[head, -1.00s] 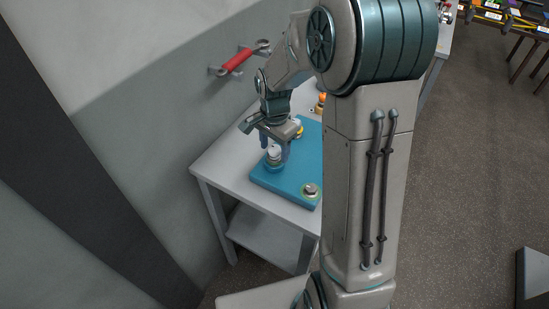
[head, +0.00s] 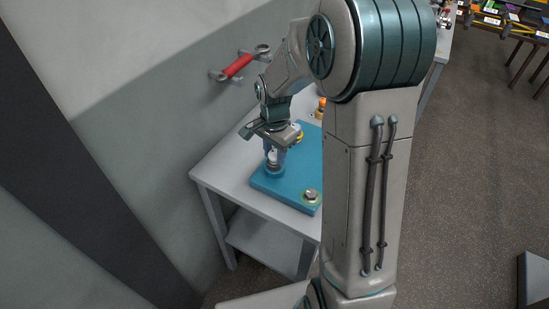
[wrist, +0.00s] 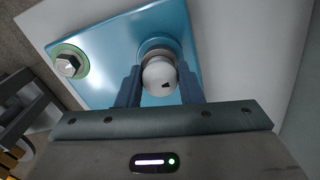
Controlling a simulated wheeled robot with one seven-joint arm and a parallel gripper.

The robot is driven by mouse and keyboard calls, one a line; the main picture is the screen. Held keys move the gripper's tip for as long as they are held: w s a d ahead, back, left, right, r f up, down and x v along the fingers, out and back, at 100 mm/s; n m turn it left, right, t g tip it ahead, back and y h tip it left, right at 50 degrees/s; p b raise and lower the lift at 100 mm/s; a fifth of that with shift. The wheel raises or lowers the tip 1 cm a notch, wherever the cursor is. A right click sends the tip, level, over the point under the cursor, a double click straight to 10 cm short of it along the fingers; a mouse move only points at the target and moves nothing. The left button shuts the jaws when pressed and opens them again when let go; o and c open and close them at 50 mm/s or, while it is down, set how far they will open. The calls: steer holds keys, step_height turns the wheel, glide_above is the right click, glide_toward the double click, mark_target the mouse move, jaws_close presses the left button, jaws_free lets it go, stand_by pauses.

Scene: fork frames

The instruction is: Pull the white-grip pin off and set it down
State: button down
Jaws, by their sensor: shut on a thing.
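The white-grip pin (wrist: 160,77) shows in the wrist view as a round white knob between my two fingers. It stands over a round collar on the blue board (wrist: 110,50). My gripper (wrist: 159,88) is shut on the pin. In the head view my gripper (head: 274,157) points down at the left part of the blue board (head: 282,189), with the white pin (head: 273,157) between its fingers. I cannot tell whether the pin's lower end is still inside the collar.
A metal bolt with a green ring (head: 311,195) sits at the board's near corner. A yellow part and an orange part (head: 321,106) stand farther back. The board lies on a grey table (head: 222,170) against a wall with a red handle (head: 237,66). My arm hides the table's right side.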

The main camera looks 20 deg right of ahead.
mark_target(275, 152)
steer(key=shift+r+p, duration=1.7)
steer(key=shift+r, duration=0.95)
steer(key=shift+r, duration=0.15)
steer(key=shift+r+p, duration=1.45)
steer(key=shift+r, duration=0.55)
steer(key=shift+f, duration=0.1)
